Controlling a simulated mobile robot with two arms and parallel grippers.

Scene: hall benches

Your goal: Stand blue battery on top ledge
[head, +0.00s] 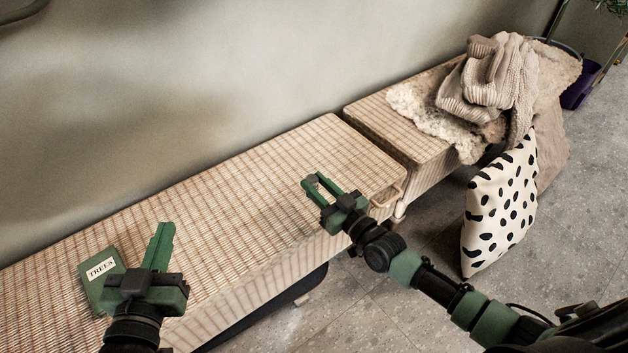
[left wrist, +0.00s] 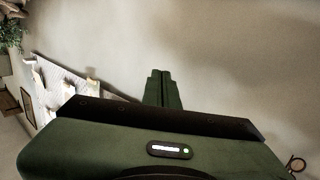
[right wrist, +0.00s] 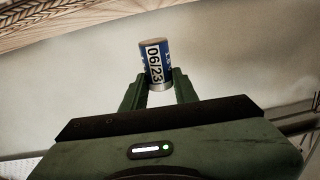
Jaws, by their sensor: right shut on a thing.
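The blue battery (right wrist: 155,60) shows in the right wrist view, a small cylinder with a white "06/23" label and a silver end. My right gripper (head: 314,180) is shut on it near its silver end, above the bench. In the head view I cannot make out the battery between the fingers. My left gripper (head: 162,240) is over the near end of the bench; its fingers are together and empty in the left wrist view (left wrist: 161,85). I cannot identify the top ledge for certain in any view.
A long woven bench (head: 240,190) runs along the bare wall, with a green "TREES" book (head: 95,290) beside my left gripper. A second bench (head: 385,120) bears a fleece and a knitted blanket (head: 485,80). A spotted cushion (head: 500,205) leans there on the floor.

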